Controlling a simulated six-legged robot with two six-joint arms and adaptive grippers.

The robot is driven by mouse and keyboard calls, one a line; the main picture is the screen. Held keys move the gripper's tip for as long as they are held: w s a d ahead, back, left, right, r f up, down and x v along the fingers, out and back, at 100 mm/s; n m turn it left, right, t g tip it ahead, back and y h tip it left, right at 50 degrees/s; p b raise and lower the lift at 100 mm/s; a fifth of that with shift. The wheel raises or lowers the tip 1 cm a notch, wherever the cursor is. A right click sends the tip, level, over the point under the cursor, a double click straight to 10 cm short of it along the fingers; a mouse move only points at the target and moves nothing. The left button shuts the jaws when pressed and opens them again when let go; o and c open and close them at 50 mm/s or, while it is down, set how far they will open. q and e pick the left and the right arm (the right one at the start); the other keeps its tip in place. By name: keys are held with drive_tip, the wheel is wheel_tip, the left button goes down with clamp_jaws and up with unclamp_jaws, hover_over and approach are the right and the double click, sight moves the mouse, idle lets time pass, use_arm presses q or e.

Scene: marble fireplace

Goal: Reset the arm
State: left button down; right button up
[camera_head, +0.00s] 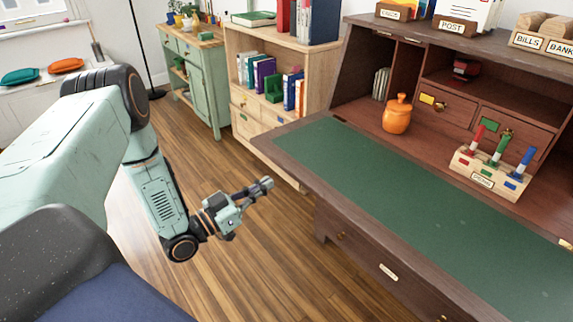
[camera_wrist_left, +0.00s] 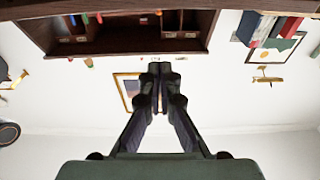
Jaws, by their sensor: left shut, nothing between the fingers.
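My left arm comes in from the left in the head view. My left gripper (camera_head: 264,187) is shut and empty, held in the air over the wood floor, left of the desk's edge. In the left wrist view the two fingers of my left gripper (camera_wrist_left: 160,72) meet at the tips with nothing between them. The wrist view is upside down and shows a wall and a dark shelf. My right gripper is in neither view.
A desk with a green top (camera_head: 400,200) fills the right, holding an orange jar (camera_head: 397,114) and a pen block (camera_head: 490,172). A pale bookcase (camera_head: 270,85) and a green cabinet (camera_head: 195,75) stand behind. Open floor (camera_head: 250,265) lies below the gripper.

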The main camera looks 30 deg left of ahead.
use_arm(q)
drive_tip(key=s+d+f+n+g+y, duration=0.2)
drive_tip(key=s+f+n+g, duration=0.15)
drive_tip(key=f, duration=0.35)
drive_tip(key=s+d+f+n+g+y, duration=0.25)
drive_tip(key=f+g, duration=0.25)
drive_tip(key=f, duration=0.3)
drive_tip(key=s+d+g, duration=0.2)
drive_tip(key=s+g, duration=0.1)
drive_tip(key=s, duration=0.5)
drive_tip(key=s+d+f+m+g+y, duration=0.1)
drive_tip(key=s+d+g, duration=0.2)
drive_tip(key=s, duration=0.5)
drive_tip(key=s+d+g+y, duration=0.1)
drive_tip(key=s+d+g, duration=0.2)
drive_tip(key=s, duration=0.5)
drive_tip(key=shift+f+m+g, duration=0.3)
drive_tip(key=shift+f+g, duration=0.05)
drive_tip(key=shift+g, duration=0.2)
drive_tip(key=shift+s, duration=0.1)
drive_tip(key=shift+d, duration=0.1)
